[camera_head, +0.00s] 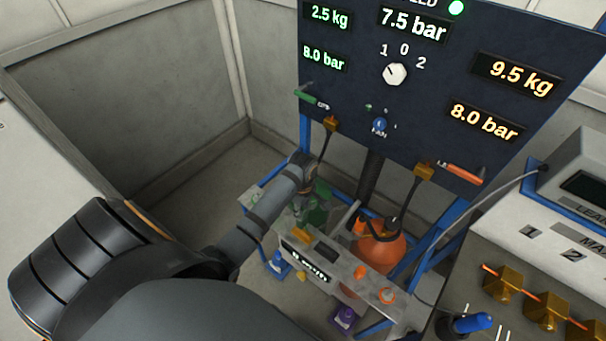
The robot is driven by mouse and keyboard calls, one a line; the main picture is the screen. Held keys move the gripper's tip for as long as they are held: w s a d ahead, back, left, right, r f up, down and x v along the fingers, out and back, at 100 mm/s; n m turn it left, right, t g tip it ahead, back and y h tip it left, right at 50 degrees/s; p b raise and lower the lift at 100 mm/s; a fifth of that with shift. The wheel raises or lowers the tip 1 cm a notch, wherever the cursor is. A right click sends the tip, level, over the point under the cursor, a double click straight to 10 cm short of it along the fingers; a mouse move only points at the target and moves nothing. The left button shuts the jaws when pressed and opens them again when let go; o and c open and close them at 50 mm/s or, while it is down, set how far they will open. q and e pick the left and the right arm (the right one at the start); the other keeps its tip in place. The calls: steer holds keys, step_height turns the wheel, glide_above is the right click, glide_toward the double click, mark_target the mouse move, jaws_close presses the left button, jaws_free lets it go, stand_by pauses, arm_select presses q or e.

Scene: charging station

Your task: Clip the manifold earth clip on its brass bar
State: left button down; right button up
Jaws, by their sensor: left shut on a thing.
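My left arm comes in from the left and reaches to the cylinders under the dark panel. My left gripper (308,184) is small and partly hidden by its own wrist. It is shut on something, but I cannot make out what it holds. The earth clip and its brass bar cannot be told apart with certainty here. A grey metal manifold plate (340,262) with a small display and orange knobs stands just right of and below the gripper. My right gripper is not in view.
A green cylinder (316,217) and an orange cylinder (380,250) stand in a blue frame. The dark panel (370,105) rises above, with brass blocks (424,172) and hoses. At right are a grey unit (578,180), brass fittings (502,284) and a blue-handled thing (470,324).

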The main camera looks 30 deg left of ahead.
arm_select(q)
steer(key=shift+d+f, duration=0.15)
steer(key=shift+f, duration=0.45)
steer(key=shift+s+d+f+b, duration=0.1)
steer(key=shift+s+f+b, duration=0.1)
steer(key=shift+b, duration=0.1)
steer(key=shift+d+f, duration=0.1)
steer(key=shift+f, duration=0.3)
steer(key=shift+w+f, duration=0.1)
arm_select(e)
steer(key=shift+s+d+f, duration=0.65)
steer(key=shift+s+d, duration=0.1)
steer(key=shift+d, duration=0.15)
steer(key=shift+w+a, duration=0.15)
